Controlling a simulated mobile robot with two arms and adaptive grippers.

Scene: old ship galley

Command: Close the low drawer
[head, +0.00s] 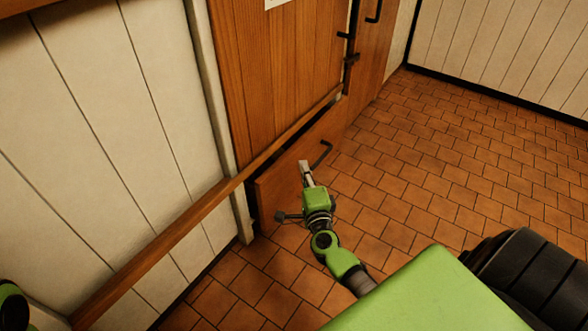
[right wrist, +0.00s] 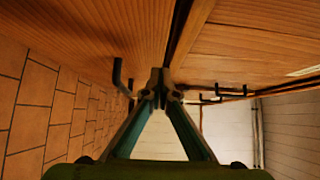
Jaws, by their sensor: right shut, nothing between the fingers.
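The low drawer (head: 275,190) is a wide wooden front at floor level, under the tall wooden cupboard. It stands out a little from the cupboard, with a dark gap along its top edge. Its black bar handle (head: 322,154) is on the front; a black handle also shows in the right wrist view (right wrist: 118,76). My right gripper (head: 304,164) is shut and empty, with its fingertips close to the drawer front, left of the handle. I cannot tell whether they touch the wood. In the right wrist view the shut fingertips (right wrist: 160,76) point along the wood. My left gripper is not visible.
The cupboard doors (head: 275,70) above have black handles and a latch (head: 351,58). A wooden rail (head: 150,255) runs along the white panelled wall (head: 90,130) at left. The tiled floor (head: 450,160) to the right is clear.

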